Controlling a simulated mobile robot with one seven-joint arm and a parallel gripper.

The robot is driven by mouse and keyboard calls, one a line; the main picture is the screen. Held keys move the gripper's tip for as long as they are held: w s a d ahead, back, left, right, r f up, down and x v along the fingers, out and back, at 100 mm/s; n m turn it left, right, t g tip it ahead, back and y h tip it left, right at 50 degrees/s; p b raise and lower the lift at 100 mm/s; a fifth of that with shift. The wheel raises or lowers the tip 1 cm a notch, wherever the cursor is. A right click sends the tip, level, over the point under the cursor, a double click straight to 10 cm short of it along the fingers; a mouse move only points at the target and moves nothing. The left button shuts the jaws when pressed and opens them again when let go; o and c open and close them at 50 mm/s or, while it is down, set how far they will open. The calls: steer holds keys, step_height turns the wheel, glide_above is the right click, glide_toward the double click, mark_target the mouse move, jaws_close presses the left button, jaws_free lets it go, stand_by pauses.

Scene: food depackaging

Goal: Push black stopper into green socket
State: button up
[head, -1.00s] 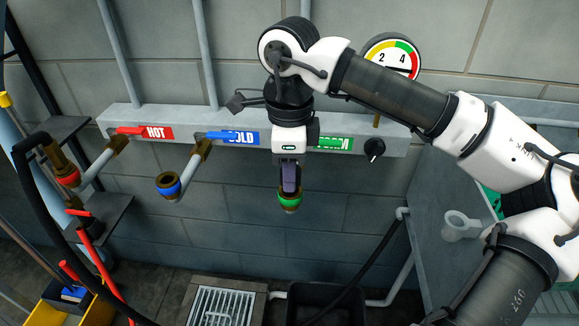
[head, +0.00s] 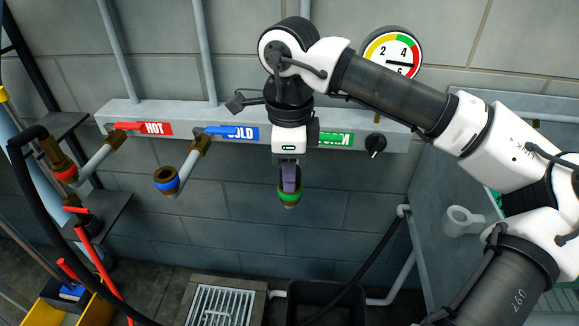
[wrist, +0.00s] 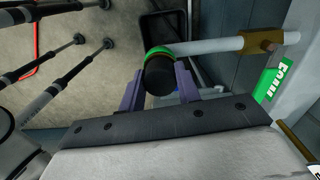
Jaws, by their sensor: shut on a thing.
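The green-ringed socket (head: 289,198) is the open end of a pipe below the green-labelled part of the wall manifold. It shows in the wrist view as a green ring (wrist: 160,51). My gripper (head: 289,178) points down right at the socket. In the wrist view its two purple fingers are on either side of the black stopper (wrist: 158,76), and it is shut on it. The stopper is lined up with the green ring and appears to touch or enter it. How deep it sits is hidden. In the head view the fingers hide the stopper.
The blue-ringed socket (head: 166,180) and red-ringed socket (head: 64,171) are to the left. A grey manifold (head: 100,122) with a black knob (head: 375,144) and a gauge (head: 392,52) runs along the wall. A floor drain (head: 224,304) is below.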

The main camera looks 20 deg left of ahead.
steer(key=shift+f, duration=0.2)
steer(key=o, duration=1)
steer(key=shift+o, duration=0.2)
steer(key=shift+r, duration=0.1)
step_height(320, 180, up, 14)
steer(key=b, duration=0.1)
steer(key=shift+s, duration=0.1)
